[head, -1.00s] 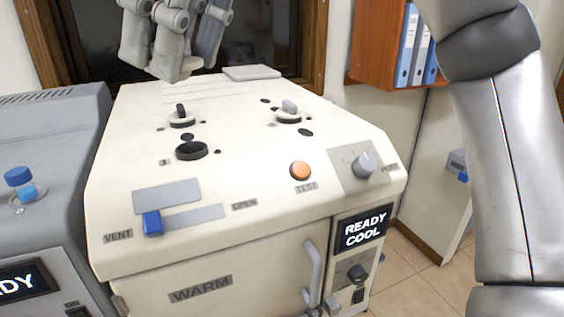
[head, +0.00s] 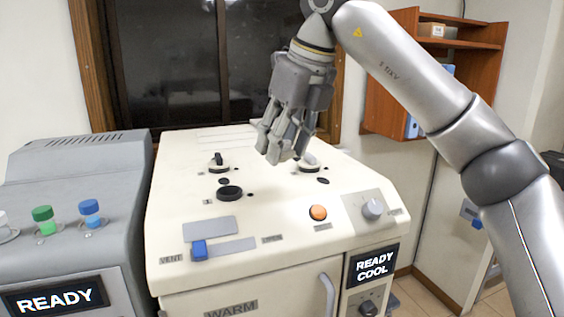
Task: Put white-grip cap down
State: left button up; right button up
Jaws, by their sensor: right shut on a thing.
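My right gripper (head: 277,158) points down over the top of the cream test machine (head: 265,222). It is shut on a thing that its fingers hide. A cap with a pale grip (head: 311,163) sits on the machine top just right of the fingertips, partly hidden behind the fingers. I cannot tell how far the fingers are above the surface. A cap with a dark grip (head: 218,161) sits on the left. My left gripper is not in view.
A grey machine (head: 85,260) with green (head: 43,214) and blue (head: 89,208) capped vials stands at the left. An orange button (head: 318,212) and a grey knob (head: 374,208) are on the cream machine's front slope. A wooden shelf (head: 471,32) hangs behind my right arm.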

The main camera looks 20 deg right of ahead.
aim_at(287, 140)
jog(key=shift+w+d+f, duration=0.2)
jog(key=shift+w+f, duration=0.55)
jog(key=shift+f, duration=0.15)
jog(key=shift+w+d+f+p, duration=0.1)
jog(key=shift+w+f+p, duration=0.25)
jog(key=shift+f, duration=0.1)
jog(key=f, duration=0.3)
jog(key=shift+w+f, duration=0.15)
jog(key=shift+w, duration=0.05)
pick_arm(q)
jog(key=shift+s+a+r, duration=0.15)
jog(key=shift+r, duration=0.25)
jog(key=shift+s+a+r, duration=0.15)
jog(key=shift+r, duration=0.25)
pick_arm(e)
jog(key=shift+f, duration=0.15)
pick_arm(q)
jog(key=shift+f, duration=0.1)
pick_arm(e)
jog(key=shift+f, duration=0.1)
jog(key=shift+f, duration=0.15)
jog(key=o, duration=0.8)
jog(key=shift+c, duration=0.2)
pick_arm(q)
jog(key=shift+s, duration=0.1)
